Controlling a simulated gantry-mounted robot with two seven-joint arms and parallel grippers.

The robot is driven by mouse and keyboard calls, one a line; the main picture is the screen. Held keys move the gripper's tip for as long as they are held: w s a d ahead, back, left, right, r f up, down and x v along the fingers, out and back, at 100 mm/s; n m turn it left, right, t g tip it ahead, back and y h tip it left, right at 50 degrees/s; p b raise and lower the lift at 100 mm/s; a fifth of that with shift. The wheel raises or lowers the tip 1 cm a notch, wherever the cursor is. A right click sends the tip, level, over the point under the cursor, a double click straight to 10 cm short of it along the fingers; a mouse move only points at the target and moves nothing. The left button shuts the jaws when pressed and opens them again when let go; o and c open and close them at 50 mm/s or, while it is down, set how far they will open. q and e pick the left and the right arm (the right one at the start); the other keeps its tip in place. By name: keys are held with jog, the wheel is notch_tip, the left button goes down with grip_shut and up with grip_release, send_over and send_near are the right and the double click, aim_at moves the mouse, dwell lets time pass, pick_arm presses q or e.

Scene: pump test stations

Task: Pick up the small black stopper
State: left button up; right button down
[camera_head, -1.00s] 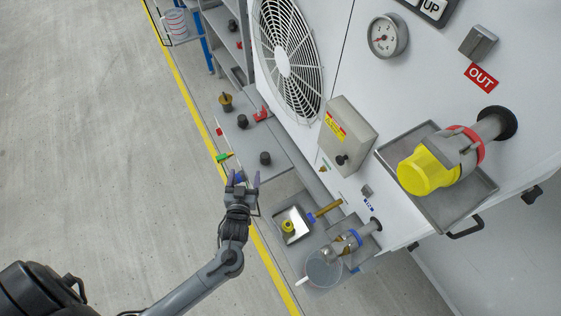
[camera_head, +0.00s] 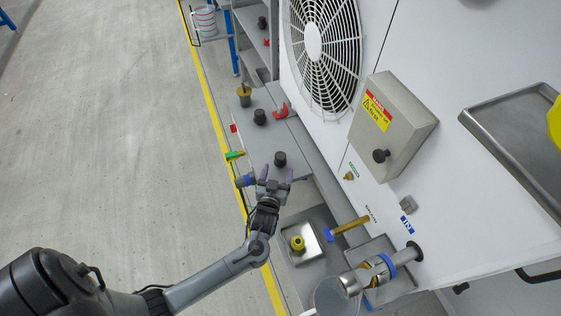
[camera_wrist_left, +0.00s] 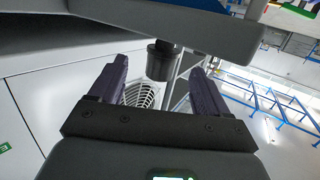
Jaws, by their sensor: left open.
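A small black stopper (camera_head: 280,159) stands on the grey bench ledge in the head view. My left gripper (camera_head: 277,174) is open just below it in the picture, its two purple-grey fingers pointing towards it. In the left wrist view, a black cylinder, apparently this stopper (camera_wrist_left: 160,58), shows between the open fingers of the left gripper (camera_wrist_left: 159,70). That view seems upside down. Nothing is gripped, and I cannot tell how much of the stopper is between the fingers. A similar black piece (camera_head: 260,117) stands farther back on the ledge. My right gripper is not in view.
A blue-ended fitting (camera_head: 244,181) and a green-and-yellow fitting (camera_head: 235,155) lie at the ledge's left edge. A red part (camera_head: 281,111) and a brass-and-black plug (camera_head: 244,94) stand farther back. A metal tray (camera_head: 312,250) holding a yellow part lies nearer me. The floor left is clear.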

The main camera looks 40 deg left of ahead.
aim_at(279, 163)
pick_arm(q)
jog(key=shift+r+b+x, duration=0.2)
jog(key=shift+b+x, duration=1.1)
jog(key=shift+x, duration=1.45)
jog(key=shift+w+a, duration=0.3)
jog(key=shift+a, duration=0.05)
jog(key=shift+s, duration=0.1)
jog(key=c, duration=0.9)
jog(key=shift+r, duration=0.1)
